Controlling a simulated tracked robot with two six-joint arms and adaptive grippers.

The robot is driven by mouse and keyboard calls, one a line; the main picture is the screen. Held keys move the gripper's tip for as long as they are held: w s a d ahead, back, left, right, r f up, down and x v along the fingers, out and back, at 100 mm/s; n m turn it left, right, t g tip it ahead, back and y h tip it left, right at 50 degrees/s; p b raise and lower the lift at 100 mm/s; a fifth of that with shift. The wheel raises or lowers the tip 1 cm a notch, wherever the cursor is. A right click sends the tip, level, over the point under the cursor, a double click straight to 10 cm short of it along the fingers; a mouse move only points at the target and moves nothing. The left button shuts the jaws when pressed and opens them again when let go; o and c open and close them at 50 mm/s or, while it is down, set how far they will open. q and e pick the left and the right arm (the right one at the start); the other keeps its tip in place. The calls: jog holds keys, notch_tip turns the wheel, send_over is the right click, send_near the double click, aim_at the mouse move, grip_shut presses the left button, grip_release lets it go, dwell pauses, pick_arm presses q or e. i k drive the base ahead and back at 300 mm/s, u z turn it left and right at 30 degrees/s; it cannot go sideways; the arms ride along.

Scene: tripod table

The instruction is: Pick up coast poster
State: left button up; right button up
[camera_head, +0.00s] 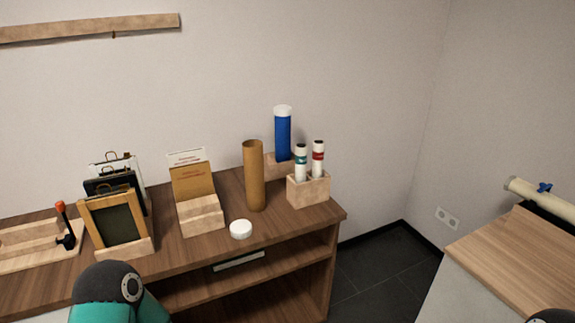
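Two rolled white posters stand upright in a wooden block holder (309,193) at the right end of the wooden table. The left roll (300,165) has a teal band and the right roll (317,160) has a red band. Both have dark tops, and their lower ends are hidden in the holder. No readable label shows which is the coast poster. Only parts of my arms show at the bottom edge, at the left and in the right corner; neither gripper is in view.
A brown cardboard tube (254,177), a white lid (241,229) and a blue tube (283,137) stand near the holder. A card stand (199,213) and small frames (118,222) are further left. Another counter (520,255) with a cream roll (540,194) is at right.

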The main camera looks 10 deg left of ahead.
aim_at(318, 149)
jog(key=u, duration=0.15)
jog(key=i, duration=1.1)
jog(key=u, duration=0.45)
